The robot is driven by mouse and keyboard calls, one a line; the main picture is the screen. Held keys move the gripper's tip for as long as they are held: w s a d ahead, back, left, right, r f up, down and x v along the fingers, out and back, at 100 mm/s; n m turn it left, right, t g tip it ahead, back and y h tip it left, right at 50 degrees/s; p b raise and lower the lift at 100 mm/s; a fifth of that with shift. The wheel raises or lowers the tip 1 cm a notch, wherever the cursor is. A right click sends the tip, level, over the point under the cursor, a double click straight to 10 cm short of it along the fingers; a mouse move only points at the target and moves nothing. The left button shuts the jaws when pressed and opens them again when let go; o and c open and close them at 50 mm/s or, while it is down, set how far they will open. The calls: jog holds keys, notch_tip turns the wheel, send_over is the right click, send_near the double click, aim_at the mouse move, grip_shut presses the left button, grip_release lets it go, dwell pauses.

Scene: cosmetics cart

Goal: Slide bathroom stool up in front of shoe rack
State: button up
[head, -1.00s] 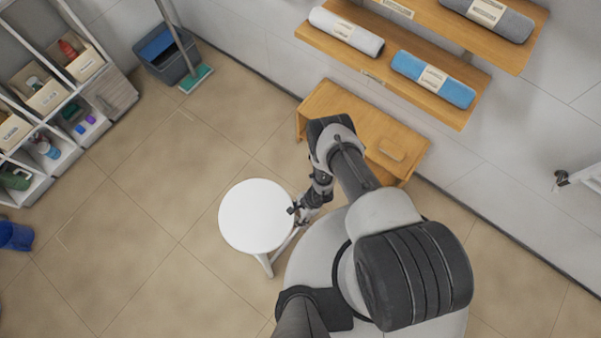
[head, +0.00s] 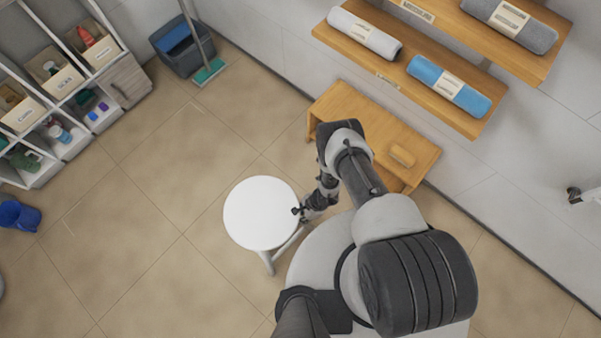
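The white round bathroom stool (head: 261,213) stands upright on the tiled floor, left of my base in the head view. A low wooden piece (head: 340,101), which may be the shoe rack, stands against the wall above and to the right of the stool, with bare floor between them. My arm partly covers it. My gripper (head: 299,211) is low at the right edge of the stool's seat. It looks to be touching or very close to the rim. Its fingers are small and dark, and I cannot tell whether they grip.
Wall shelves (head: 400,81) with rolled towels hang above the wooden piece. A cubby unit (head: 126,86) with bins stands at the upper left. A grey bucket (head: 186,57) and a mop (head: 208,72) are at the back. Floor left of the stool is clear.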

grip_shut()
jog(key=shift+w+d, duration=0.1)
dwell(0.5)
